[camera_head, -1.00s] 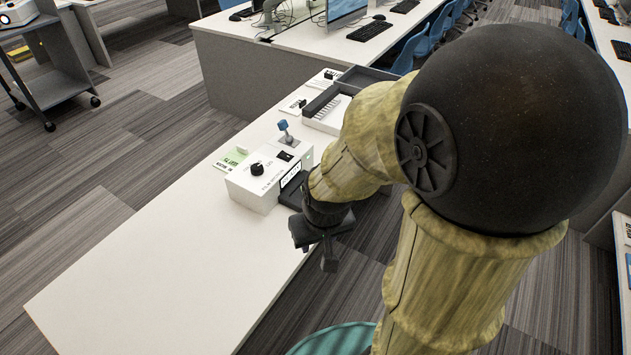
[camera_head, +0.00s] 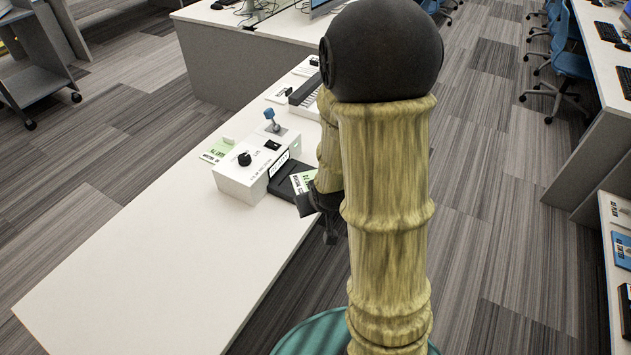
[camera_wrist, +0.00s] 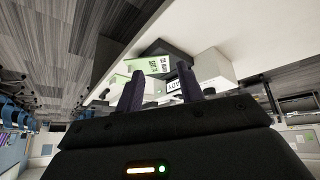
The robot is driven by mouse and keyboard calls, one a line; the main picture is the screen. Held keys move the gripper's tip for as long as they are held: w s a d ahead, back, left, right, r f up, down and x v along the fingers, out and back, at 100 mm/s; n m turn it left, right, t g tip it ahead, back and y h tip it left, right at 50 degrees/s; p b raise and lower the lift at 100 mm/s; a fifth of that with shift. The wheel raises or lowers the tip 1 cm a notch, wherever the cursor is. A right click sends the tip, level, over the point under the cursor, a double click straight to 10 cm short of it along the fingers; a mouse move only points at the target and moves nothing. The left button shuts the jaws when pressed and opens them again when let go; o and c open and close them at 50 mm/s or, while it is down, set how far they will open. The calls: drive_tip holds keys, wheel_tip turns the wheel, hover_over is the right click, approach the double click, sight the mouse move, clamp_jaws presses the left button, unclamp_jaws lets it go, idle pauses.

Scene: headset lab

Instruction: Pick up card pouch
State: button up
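A dark flat item (camera_head: 284,181) lies at the table edge, beside a white box with a black knob. A small white-and-green printed card (camera_head: 302,181) shows at its right end, close to my gripper (camera_head: 327,215). I cannot tell for sure which of these is the card pouch. In the wrist view the card (camera_wrist: 148,65) and the dark item (camera_wrist: 165,47) appear just beyond my fingertips. My gripper (camera_wrist: 160,72) is open there, its two fingers apart, with nothing visibly held. In the head view my arm partly hides the gripper.
The white control box (camera_head: 256,172) with a knob stands on the white table (camera_head: 150,270). A blue-topped lever (camera_head: 270,116), a green-and-white card (camera_head: 217,150) and a dark slotted tray (camera_head: 305,90) sit farther back. The table's near left part is clear.

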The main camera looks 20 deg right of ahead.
drive_tip(key=w+d+f+m+t+h+b, duration=0.1)
drive_tip(key=d+f+t, duration=0.8)
drive_tip(key=d, duration=0.1)
drive_tip(key=shift+f+t, duration=0.2)
drive_tip(key=shift+t, duration=0.1)
drive_tip(key=shift+w+d, duration=0.1)
drive_tip(key=shift+d, duration=0.05)
drive_tip(key=w+d+f+b, duration=0.1)
drive_tip(key=w+b, duration=0.8)
drive_tip(key=w, duration=0.2)
drive_tip(key=shift+w+d+f, duration=0.2)
drive_tip(key=shift+w+f, duration=0.2)
